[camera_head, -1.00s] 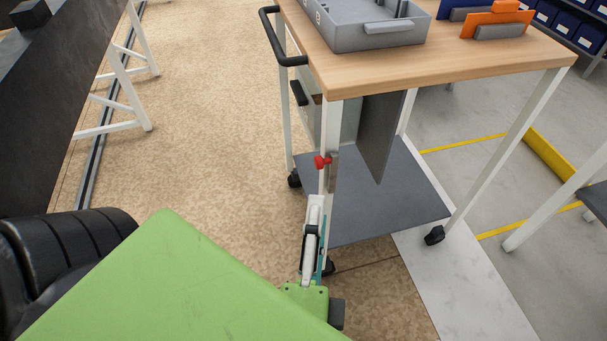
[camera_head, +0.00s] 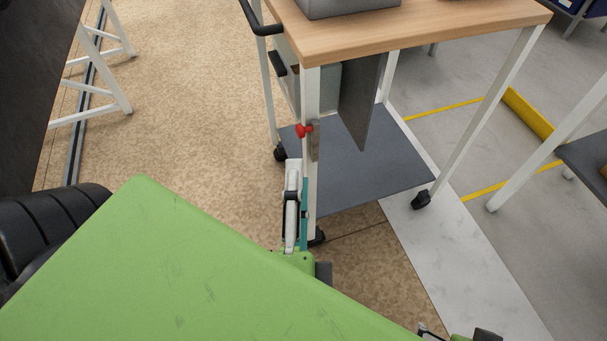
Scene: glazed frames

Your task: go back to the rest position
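My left gripper (camera_head: 292,176) shows at the front edge of the large green surface of my own body, seen nearly edge-on. It has pale and black parts and a teal strip, and it reaches up in the picture in front of the cart's near leg. I cannot tell whether its fingers are open or whether it touches the leg. I see nothing held in it. Small black and green parts at the bottom edge, right of centre, look like part of my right gripper (camera_head: 430,333); the rest is cut off.
A wheeled cart (camera_head: 430,45) with a wooden top and grey lower shelf (camera_head: 365,185) stands close ahead. A red knob (camera_head: 303,131) sits on its near leg. A dark table on white trestles (camera_head: 110,65) is at left. Tan floor between them is clear. Another table stands right.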

